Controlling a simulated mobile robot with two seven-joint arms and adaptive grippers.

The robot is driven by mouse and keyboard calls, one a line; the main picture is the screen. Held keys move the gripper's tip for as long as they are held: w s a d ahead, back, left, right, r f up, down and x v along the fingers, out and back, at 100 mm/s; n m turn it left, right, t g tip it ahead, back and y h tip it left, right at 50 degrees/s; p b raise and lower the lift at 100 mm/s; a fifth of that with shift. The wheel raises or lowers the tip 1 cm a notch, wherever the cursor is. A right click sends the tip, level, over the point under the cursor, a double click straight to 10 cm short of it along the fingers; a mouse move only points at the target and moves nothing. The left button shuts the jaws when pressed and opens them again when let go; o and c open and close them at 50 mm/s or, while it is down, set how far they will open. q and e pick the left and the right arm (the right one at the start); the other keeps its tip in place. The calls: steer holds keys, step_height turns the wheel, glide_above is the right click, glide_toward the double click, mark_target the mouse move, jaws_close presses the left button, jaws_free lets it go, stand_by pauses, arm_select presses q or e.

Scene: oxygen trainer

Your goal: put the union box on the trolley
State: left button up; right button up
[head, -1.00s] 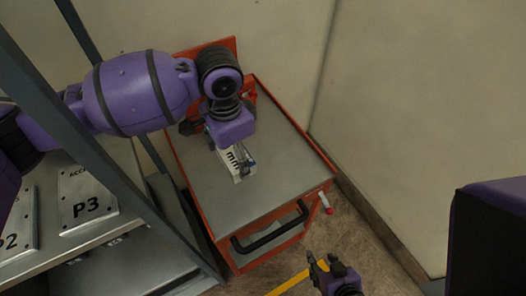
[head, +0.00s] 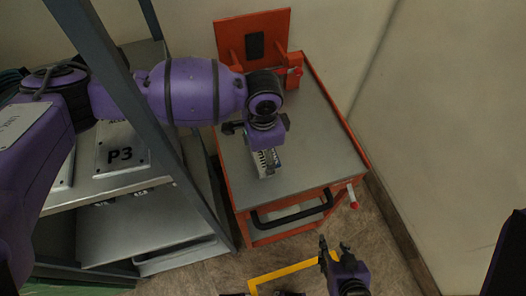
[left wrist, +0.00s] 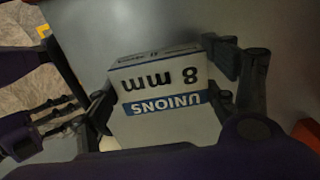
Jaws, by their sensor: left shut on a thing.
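The union box (left wrist: 165,95) is white with a blue "UNIONS" band and "8 mm" print, upside down in the left wrist view. In the head view the union box (head: 266,162) shows below my left gripper (head: 265,148), over the trolley's grey top. My left gripper (left wrist: 170,88) is shut on the box, one finger on each side. I cannot tell whether the box touches the top. The trolley (head: 310,150) is orange with a grey top and a black front handle. My right gripper (head: 335,248) is over the floor in front of the trolley; its fingers look apart.
A grey shelf rack with a P3 plate (head: 122,150) stands left of the trolley, its post (head: 140,115) close to my left arm. A wall is on the right. The trolley top right of the box is clear. Yellow tape (head: 280,273) marks the floor.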

arm_select(q)
steer(key=shift+r, duration=0.1)
steer(key=o, duration=1.4)
step_height(320, 180, up, 12)
steer(key=p, duration=0.1)
